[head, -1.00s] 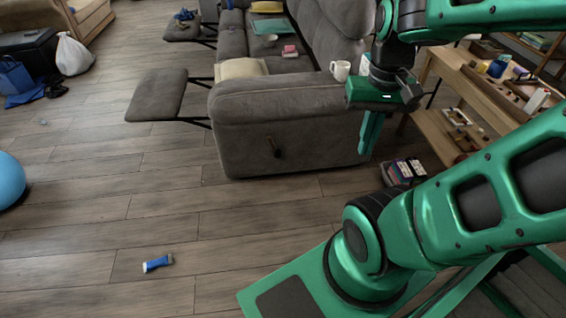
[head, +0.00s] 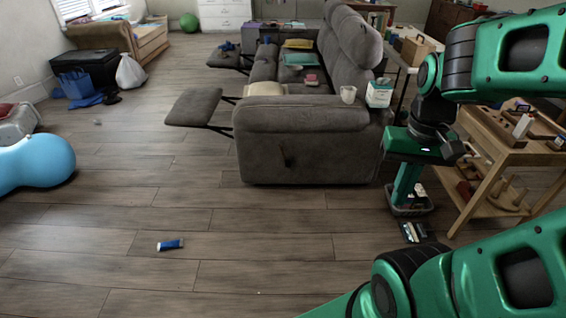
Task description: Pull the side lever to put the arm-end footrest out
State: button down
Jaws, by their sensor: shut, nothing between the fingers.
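The grey sofa (head: 300,150) stands ahead with its near arm end facing me. The dark side lever (head: 287,159) is on the outer face of that arm end. The near footrest (head: 193,107) is out on its metal bracket, to the left of the sofa's front. A second footrest (head: 229,60) is out farther back. My green gripper (head: 402,205) points down to the right of the sofa arm, apart from the lever. Its fingers are together and hold nothing.
A blue tube (head: 170,244) lies on the floor in front. A white mug (head: 348,94) and a tissue box (head: 379,93) are at the sofa's right. A wooden table (head: 480,140) stands at right. A blue exercise ball (head: 40,162) is at left.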

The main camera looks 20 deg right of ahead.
aim_at(284, 156)
jog(key=z, duration=0.7)
jog(key=i, duration=1.5)
